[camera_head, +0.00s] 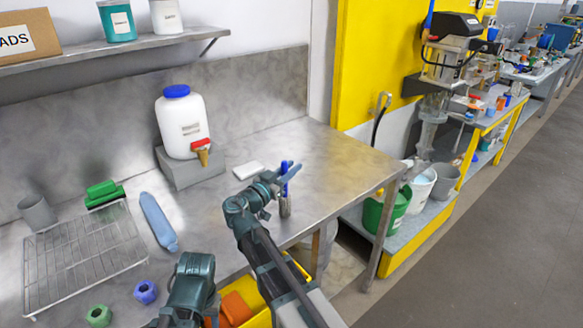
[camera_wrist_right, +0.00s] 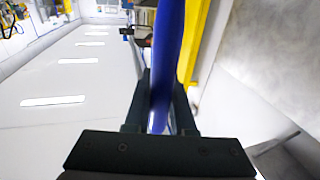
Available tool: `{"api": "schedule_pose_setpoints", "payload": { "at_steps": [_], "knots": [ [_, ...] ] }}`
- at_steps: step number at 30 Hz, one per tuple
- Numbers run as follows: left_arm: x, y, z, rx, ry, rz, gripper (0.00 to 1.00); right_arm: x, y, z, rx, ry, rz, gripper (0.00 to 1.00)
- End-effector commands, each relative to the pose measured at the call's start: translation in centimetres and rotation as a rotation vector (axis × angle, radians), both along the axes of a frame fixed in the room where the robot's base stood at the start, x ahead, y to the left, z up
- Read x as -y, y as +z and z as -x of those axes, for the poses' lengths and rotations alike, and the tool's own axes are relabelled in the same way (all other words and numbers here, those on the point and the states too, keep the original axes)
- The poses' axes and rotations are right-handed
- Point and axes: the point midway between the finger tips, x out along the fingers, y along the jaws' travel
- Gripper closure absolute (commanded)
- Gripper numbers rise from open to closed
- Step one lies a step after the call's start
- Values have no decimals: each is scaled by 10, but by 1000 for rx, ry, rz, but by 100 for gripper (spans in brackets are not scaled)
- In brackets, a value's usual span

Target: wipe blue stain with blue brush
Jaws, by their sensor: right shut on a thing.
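My right gripper (camera_head: 282,178) is shut on the blue brush (camera_head: 285,188), near the right end of the metal bench. In the right wrist view the blue handle (camera_wrist_right: 168,45) stands between the fingers (camera_wrist_right: 160,95). I cannot make out a blue stain on the bench; the arm hides part of the surface. Part of my left arm shows at the bottom of the head view, but its fingers do not.
The metal bench (camera_head: 330,160) is clear at its right end. A white jug (camera_head: 182,118) on a grey block, a white pad (camera_head: 248,170), a blue bottle (camera_head: 158,222), a wire rack (camera_head: 80,258), a green brush (camera_head: 103,192) and a grey cup (camera_head: 37,212) stand or lie left.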

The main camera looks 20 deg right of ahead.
Motion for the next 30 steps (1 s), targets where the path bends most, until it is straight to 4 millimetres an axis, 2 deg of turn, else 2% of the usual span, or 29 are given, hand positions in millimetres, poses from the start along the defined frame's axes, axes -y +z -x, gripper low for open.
{"api": "schedule_pose_setpoints", "payload": {
  "at_steps": [8,23,30],
  "knots": [
    [0,1,0,0,0,0,54,-6,1,1,0,0,0,100],
    [0,0,0,0,0,0,54,-19,0,-34,1,0,1,100],
    [0,-2,0,0,0,0,54,-19,-2,-36,1,0,1,100]
  ]
}}
